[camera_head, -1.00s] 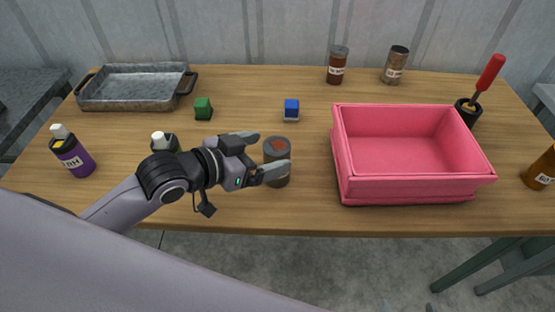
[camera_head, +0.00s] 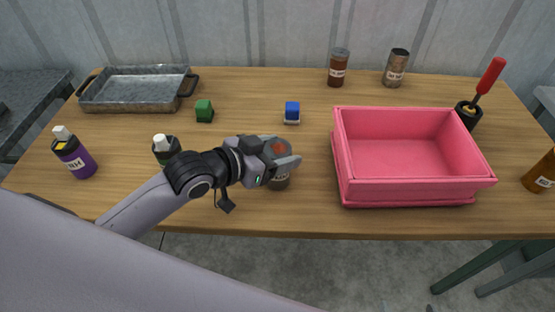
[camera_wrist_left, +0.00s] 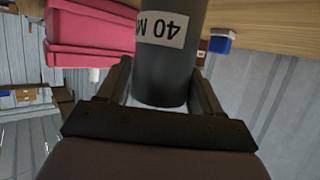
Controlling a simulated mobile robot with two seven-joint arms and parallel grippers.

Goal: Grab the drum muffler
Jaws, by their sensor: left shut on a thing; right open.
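A dark grey cylinder (camera_head: 279,182) with a reddish-brown top and a pale label stands near the front middle of the table. It may be the drum muffler, but I cannot be sure from its look. My left gripper (camera_head: 285,150) is shut on its upper part, one finger on each side. In the left wrist view the cylinder (camera_wrist_left: 165,75) fills the space between the fingers, with its label partly reading "40 M". My right gripper is not in view.
A pink bin (camera_head: 410,195) stands to the right. A blue block (camera_head: 292,112) and a green block (camera_head: 204,111) lie behind. A metal tray (camera_head: 135,105) and bottles (camera_head: 74,153) are left.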

